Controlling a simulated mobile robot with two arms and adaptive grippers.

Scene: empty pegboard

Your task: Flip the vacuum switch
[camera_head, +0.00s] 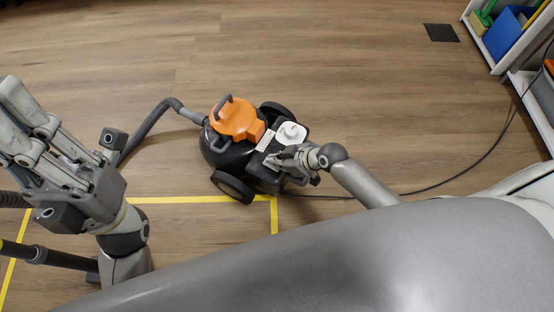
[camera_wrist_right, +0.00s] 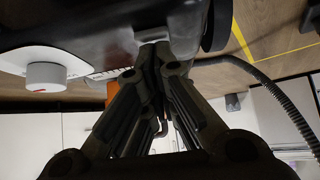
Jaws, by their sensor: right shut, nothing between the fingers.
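The vacuum (camera_head: 215,155) stands on the floor in the middle of the head view, with a black body, an orange lid and dark wheels. A white panel with a round white knob (camera_head: 291,129) is on its right side; the knob also shows at the left in the right wrist view (camera_wrist_right: 45,76). My right gripper (camera_head: 273,160) is shut and empty, its fingertips close against the vacuum's body beside the panel. I cannot tell whether they touch. No separate switch is clear. My left gripper (camera_head: 22,120) is at the left, away from the vacuum; its finger spacing is unclear.
A dark hose (camera_head: 150,128) runs left from the vacuum. A black cord (camera_head: 470,165) trails right along the floor. Yellow tape (camera_head: 190,199) marks the floor. A shelf (camera_head: 498,60) with colored items stands at the upper right. The wooden floor behind the vacuum is mostly clear.

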